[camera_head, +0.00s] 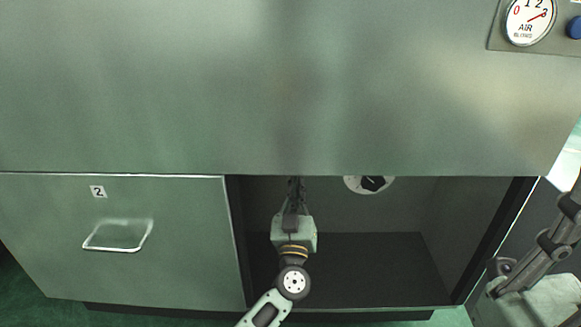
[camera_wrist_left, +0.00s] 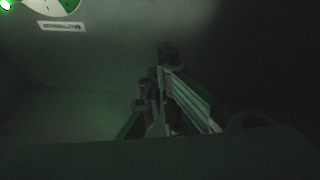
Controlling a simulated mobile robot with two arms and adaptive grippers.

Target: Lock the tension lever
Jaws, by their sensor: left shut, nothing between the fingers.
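My left gripper (camera_head: 296,184) reaches into the open compartment under the cabinet's big upper panel. Its fingers are together with nothing between them; the tips are dark and partly hidden by the panel edge. In the left wrist view the closed fingers (camera_wrist_left: 164,52) point into the dim compartment. A round white dial with a black knob or lever (camera_head: 372,184) is at the back, to the right of the gripper and apart from it, its top hidden. The wrist view shows part of a white and green dial (camera_wrist_left: 52,5). I cannot tell whether this is the tension lever.
A closed drawer marked 2 (camera_head: 185,190) with a wire handle is to the left. An air gauge (camera_head: 528,20) is at top right. My right gripper is partly visible (camera_head: 548,240) at right.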

